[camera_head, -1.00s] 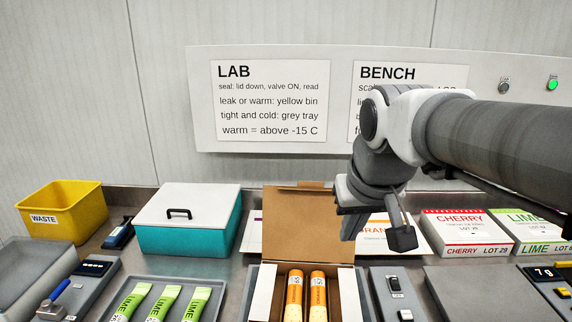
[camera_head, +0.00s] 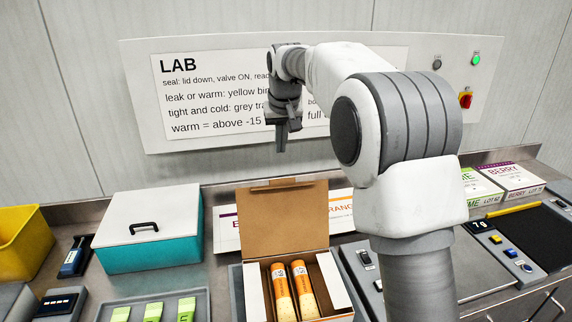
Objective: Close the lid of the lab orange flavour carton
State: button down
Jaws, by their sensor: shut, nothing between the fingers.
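The open carton (camera_head: 338,285) stands at the lower middle, its brown lid (camera_head: 284,222) raised upright at the back. Two orange-labelled lollies (camera_head: 293,290) lie side by side inside it, and its front runs out of the picture. My gripper (camera_head: 281,148) hangs in the air above and behind the raised lid, in front of the wall sign. Its fingers point down, are shut and hold nothing. It appears apart from the lid.
A teal box with a white lid (camera_head: 150,215) stands left of the carton. A tray (camera_head: 108,311) with green-labelled lollies lies at front left, and a yellow bin (camera_head: 22,240) at far left. A switch panel (camera_head: 362,268) sits right of the carton. Closed cartons (camera_head: 515,180) stand at far right.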

jog(key=d+p+x, duration=0.1)
jog(key=x, duration=0.9)
jog(key=shift+s+a+r+p, duration=0.1)
jog(key=shift+s+r, duration=0.1)
jog(key=shift+s, duration=0.35)
jog(key=shift+s+a+r+p, duration=0.1)
jog(key=shift+s+r+p, duration=0.05)
jog(key=shift+s, duration=0.45)
jog(key=shift+s+a+r+p, duration=0.1)
jog(key=shift+s+r, duration=0.1)
jog(key=shift+s, duration=0.35)
jog(key=shift+f+b, duration=0.1)
jog(key=shift+b, duration=0.2)
